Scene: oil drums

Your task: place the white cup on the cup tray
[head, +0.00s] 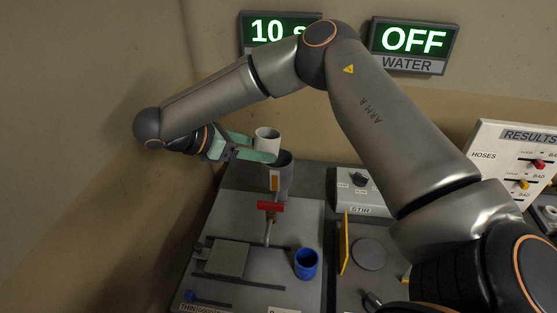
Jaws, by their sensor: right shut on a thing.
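The white cup (267,135) is upright between the green fingers of my right gripper (250,147), at the upper left of the head view. My right gripper is shut on it. The cup is just above and beside the top of a grey cylinder with an orange stripe (281,177); I cannot tell if they touch. I cannot tell for sure which surface is the cup tray; a flat grey plate (227,259) lies on the left panel. My left gripper is not in view.
A blue cup (306,265) stands on the panel, near a red-handled valve (270,207). To the right are a yellow upright plate (345,243), a round grey disc (369,254) and a STIR box (360,190). My right arm spans the upper middle. A wall is close on the left.

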